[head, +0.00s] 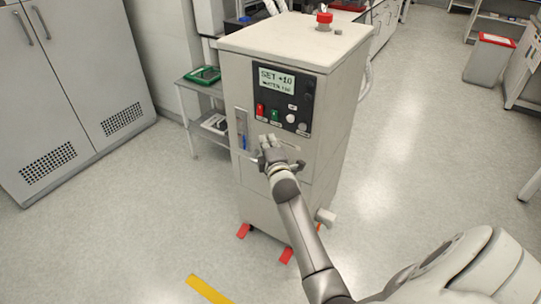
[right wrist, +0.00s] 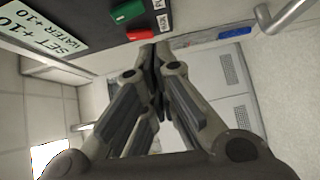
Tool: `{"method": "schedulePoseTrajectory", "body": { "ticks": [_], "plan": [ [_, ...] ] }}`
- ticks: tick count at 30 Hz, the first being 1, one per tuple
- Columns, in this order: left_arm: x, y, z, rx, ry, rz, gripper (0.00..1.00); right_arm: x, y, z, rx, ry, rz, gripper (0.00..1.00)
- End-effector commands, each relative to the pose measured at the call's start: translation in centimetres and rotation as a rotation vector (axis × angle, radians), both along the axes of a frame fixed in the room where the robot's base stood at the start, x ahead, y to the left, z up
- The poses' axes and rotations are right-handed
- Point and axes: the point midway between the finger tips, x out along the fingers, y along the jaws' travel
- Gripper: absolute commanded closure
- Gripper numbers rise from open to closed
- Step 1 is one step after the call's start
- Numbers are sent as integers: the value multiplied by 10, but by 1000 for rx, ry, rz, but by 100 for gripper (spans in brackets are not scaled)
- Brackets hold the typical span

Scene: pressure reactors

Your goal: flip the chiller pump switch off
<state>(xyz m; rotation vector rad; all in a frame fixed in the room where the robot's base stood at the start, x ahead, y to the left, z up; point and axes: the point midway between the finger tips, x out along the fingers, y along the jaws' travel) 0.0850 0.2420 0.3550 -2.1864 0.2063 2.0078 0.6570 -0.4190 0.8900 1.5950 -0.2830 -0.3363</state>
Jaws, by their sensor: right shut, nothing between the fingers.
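The chiller (head: 285,80) is a tall pale cabinet with a dark control panel (head: 298,95) on its front. The panel carries a red switch (head: 260,109) and a green switch (head: 274,116) side by side under the display. In the right wrist view, the label by the green switch (right wrist: 126,12) starts with "P", and the red switch (right wrist: 139,34) has its own small label. I cannot tell either switch's position. My right gripper (head: 268,140) is shut and empty, just below the switches. Its fingertips (right wrist: 155,50) appear near the red switch; contact is unclear. My left gripper is out of view.
A display (head: 277,80) reads "SET +10". Grey cabinets (head: 65,90) stand left; a side table with a green tray (head: 203,75) stands behind.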

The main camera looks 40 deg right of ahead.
Motion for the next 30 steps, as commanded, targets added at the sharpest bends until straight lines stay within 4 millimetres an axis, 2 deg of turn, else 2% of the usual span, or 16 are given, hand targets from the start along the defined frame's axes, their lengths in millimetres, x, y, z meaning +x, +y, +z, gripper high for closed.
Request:
{"method": "schedulePoseTrajectory", "body": {
  "ticks": [1, 4, 12, 30],
  "plan": [
    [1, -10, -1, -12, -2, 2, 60, -9, 4, -2, 0, 0, 1, 100],
    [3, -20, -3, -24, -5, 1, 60, -24, 11, -4, -1, 0, 2, 100],
    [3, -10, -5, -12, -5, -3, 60, -48, 20, -6, 0, 0, 1, 100],
    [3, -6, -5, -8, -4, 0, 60, -50, 21, -6, 1, 0, 2, 100]
  ]
}}
